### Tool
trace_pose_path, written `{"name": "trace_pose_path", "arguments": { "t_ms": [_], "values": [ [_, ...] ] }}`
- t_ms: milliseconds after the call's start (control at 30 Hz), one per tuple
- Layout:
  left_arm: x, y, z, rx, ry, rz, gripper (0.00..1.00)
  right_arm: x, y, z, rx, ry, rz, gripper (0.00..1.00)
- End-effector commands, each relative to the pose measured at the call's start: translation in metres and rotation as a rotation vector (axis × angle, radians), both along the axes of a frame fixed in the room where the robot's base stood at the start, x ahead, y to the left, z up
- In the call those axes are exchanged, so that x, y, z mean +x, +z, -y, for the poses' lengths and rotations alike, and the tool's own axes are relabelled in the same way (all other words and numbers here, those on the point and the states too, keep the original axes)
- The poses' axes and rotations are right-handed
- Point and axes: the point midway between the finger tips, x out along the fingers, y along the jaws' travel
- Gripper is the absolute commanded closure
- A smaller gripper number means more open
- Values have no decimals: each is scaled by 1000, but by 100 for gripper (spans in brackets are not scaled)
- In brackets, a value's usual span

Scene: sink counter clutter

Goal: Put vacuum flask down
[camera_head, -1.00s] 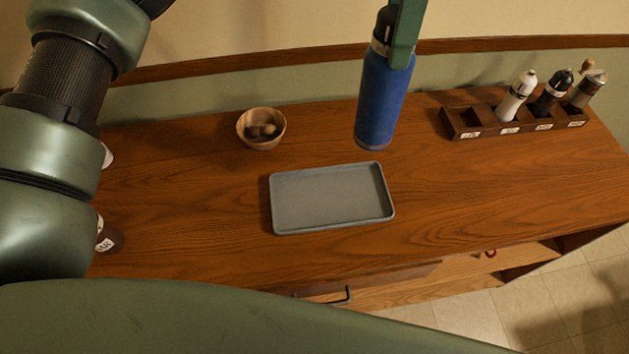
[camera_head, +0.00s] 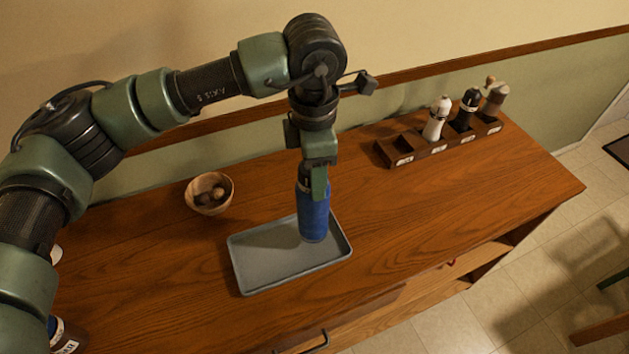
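The vacuum flask is a blue cylinder (camera_head: 313,222) with a dark top, upright at the right part of the grey tray (camera_head: 262,270). My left gripper (camera_head: 316,186) points down from above and is shut around the flask's top; one green finger shows in front of it. The flask's base is within the tray's outline. I cannot tell whether it touches the tray floor or hangs just above it. The fingers hide part of the flask's top. My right gripper is not in view.
A wooden bowl (camera_head: 203,204) with brown round items stands left of the flask, behind the tray. A dark wooden rack (camera_head: 396,155) with several compartments holds a white mill (camera_head: 436,119), a black mill (camera_head: 464,112) and a brown-grey mill (camera_head: 493,98). The countertop right of the tray is clear.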

Motion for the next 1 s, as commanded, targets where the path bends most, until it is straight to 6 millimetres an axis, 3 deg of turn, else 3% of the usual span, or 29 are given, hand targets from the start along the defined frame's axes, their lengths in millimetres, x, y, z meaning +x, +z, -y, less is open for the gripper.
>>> {"name": "trace_pose_path", "arguments": {
  "t_ms": [300,667,700,733,767,1000],
  "values": [
    [0,-36,0,-1,0,-1,100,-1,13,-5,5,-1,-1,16],
    [0,-41,0,-1,0,1,100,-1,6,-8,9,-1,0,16],
    [0,-40,0,0,0,0,43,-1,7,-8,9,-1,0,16],
    [0,-40,0,0,0,0,35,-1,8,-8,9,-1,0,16],
    [0,-40,0,0,0,0,30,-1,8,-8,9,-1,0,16],
    [0,-40,0,0,0,-1,30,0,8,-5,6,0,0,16]
  ]
}}
